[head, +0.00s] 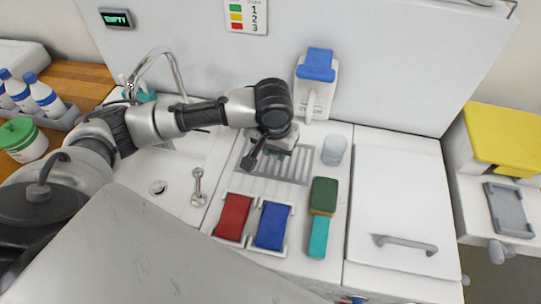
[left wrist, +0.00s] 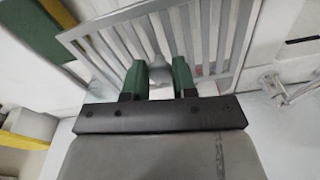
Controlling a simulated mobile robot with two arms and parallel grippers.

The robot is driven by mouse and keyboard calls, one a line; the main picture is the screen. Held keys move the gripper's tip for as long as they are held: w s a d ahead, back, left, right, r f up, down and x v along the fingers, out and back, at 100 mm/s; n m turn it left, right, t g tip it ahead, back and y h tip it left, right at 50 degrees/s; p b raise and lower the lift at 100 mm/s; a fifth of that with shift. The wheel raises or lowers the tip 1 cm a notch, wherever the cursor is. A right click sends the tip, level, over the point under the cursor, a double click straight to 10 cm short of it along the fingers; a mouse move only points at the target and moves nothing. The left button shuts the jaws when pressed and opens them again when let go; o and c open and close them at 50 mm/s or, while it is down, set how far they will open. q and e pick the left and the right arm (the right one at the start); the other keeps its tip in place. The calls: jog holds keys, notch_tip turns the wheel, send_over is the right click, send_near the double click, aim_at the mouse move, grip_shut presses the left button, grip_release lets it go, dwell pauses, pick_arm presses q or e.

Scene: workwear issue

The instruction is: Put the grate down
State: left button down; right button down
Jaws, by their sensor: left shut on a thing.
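The grate (head: 290,168) is a light grey slatted panel at the white worktop (head: 333,262), below the wall dispenser. It also fills the upper middle of the left wrist view (left wrist: 243,50), tilted in the picture. My left gripper (head: 276,142) is at the grate's far side. In the left wrist view, its two green fingertips (left wrist: 159,78) are shut on a light grey part of the grate. The gripper hides part of the grate's far edge in the head view. I cannot tell whether the grate touches the worktop. My right gripper is not in view.
Red (head: 233,216) and blue (head: 273,225) pads lie in holders in front of the grate. A green-and-teal brush-like block (head: 323,196) and a clear cup (head: 333,150) stand to its right. The sink (head: 157,188) and tap are left; a white lid (head: 395,195) lies right.

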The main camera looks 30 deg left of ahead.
aim_at(270, 158)
pick_arm(q)
jog(key=shift+w+a+f, duration=0.2)
jog(key=shift+a+f, duration=0.05)
jog(key=shift+a, duration=0.2)
jog(key=shift+w+a+f, duration=0.15)
jog(key=shift+a+f, duration=0.1)
jog(key=shift+a, duration=0.15)
jog(key=shift+a+f+p, duration=0.1)
jog(key=shift+f+p, duration=0.35)
jog(key=shift+f, duration=1.65)
jog(key=c, duration=0.9)
grip_release()
jog(key=shift+f, duration=0.1)
notch_tip(270, 158, up, 12)
jog(key=s+b, duration=0.1)
jog(key=shift+s, duration=0.3)
